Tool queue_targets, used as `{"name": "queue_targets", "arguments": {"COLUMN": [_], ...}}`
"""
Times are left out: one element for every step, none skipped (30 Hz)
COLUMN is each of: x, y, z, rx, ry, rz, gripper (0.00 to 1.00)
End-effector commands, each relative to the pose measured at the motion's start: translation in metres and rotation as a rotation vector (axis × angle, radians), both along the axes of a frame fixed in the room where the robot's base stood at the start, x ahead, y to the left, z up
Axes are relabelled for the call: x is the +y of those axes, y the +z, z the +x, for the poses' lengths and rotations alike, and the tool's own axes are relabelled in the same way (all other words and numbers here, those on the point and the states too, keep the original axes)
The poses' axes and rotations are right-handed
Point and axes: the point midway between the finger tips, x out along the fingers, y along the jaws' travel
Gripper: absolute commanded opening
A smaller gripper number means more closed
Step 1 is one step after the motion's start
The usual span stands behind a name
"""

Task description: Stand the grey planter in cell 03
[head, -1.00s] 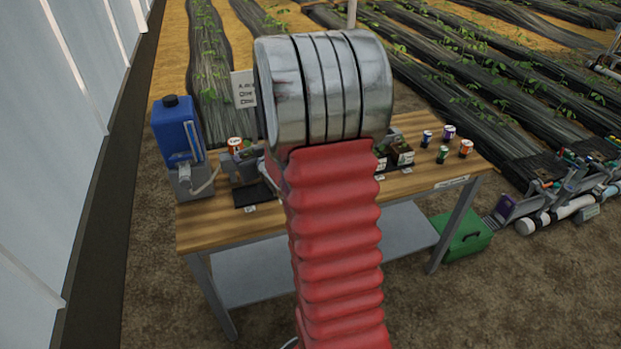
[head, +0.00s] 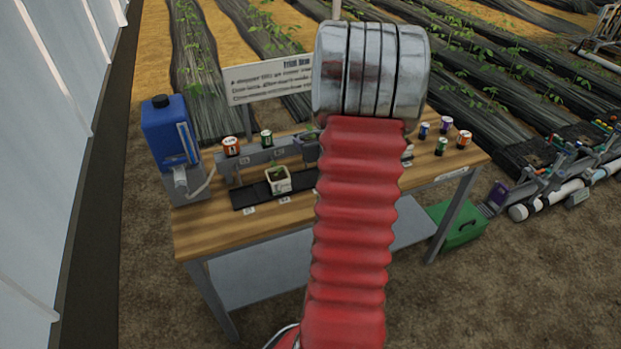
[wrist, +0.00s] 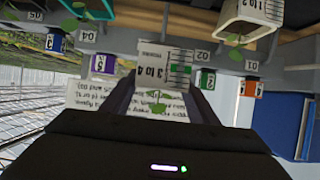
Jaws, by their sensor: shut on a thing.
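In the wrist view, which sees the scene upside down, my gripper (wrist: 160,100) is shut on a pale grey planter (wrist: 165,70). Cell tags 04 (wrist: 88,36) and 02 (wrist: 203,55) show on either side of the held planter. The stretch between them, where a 03 tag would be, is hidden behind it. I cannot tell whether the planter touches the bench. In the head view my arm hides the gripper and planter.
A white planter (head: 279,184) stands on the black strip on the wooden bench (head: 215,222), left of my arm; it also shows in the wrist view (wrist: 262,14). Several small cans, a sign (head: 268,80) and a blue jug (head: 170,132) are close by.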

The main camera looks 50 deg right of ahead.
Motion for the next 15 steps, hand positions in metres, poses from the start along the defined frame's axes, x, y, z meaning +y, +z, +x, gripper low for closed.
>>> {"name": "queue_targets", "arguments": {"x": [-0.001,-0.001,-0.002,-0.002,-0.002,-0.002,-0.002,-0.002,-0.002,-0.002,-0.002,-0.002,-0.002,-0.002,-0.002], "y": [0.000,0.000,0.000,-0.001,-0.002,-0.004,-0.007,-0.010,-0.014,-0.018,-0.023,-0.028,-0.033,-0.037,-0.042], "z": [-0.001,-0.002,-0.002,-0.003,-0.003,-0.003,-0.003,-0.003,-0.003,-0.004,-0.004,-0.004,-0.004,-0.004,-0.004], "rx": [-0.001,0.000,0.000,0.000,0.000,0.001,0.001,0.001,0.001,0.002,0.002,0.002,0.002,0.002,0.001], "ry": [-0.003,-0.004,-0.004,-0.005,-0.005,-0.006,-0.006,-0.007,-0.008,-0.008,-0.007,-0.008,-0.008,-0.008,-0.007], "rz": [-0.001,-0.001,0.000,0.000,0.000,0.001,0.001,0.004,0.004,0.003,0.004,0.004,0.004,0.004,0.004], "gripper": [0.30,0.30,0.30,0.30,0.30,0.30,0.30,0.30,0.30,0.30,0.30,0.30,0.30,0.30,0.30]}}
